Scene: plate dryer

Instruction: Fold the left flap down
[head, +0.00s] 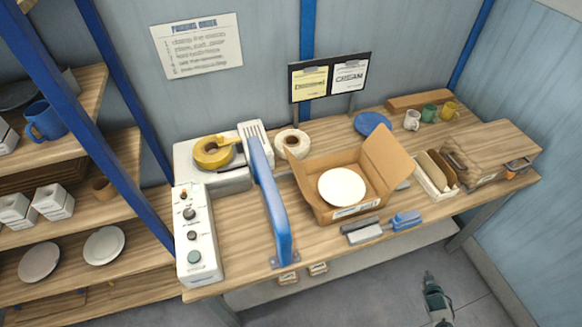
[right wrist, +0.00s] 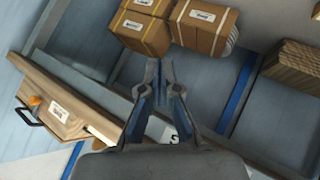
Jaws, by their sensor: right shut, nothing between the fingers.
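An open cardboard box (head: 324,217) stands on the wooden workbench in the head view, with a white plate (head: 342,187) lying in it. Its left flap (head: 302,180) stands up, leaning outward. Its right flap (head: 394,162) also stands up and is larger in view. My right gripper (head: 430,279) is low at the right, in front of the bench and over the floor, well away from the box. Its fingers are shut and empty, and it also shows in the right wrist view (right wrist: 160,75). My left gripper is out of view.
A blue arm (head: 272,205) of the bench machine rises left of the box. A blue-handled tool (head: 404,221) lies in front of the box. A wooden case (head: 490,150) stands at right. The right wrist view shows tied cartons (right wrist: 205,28).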

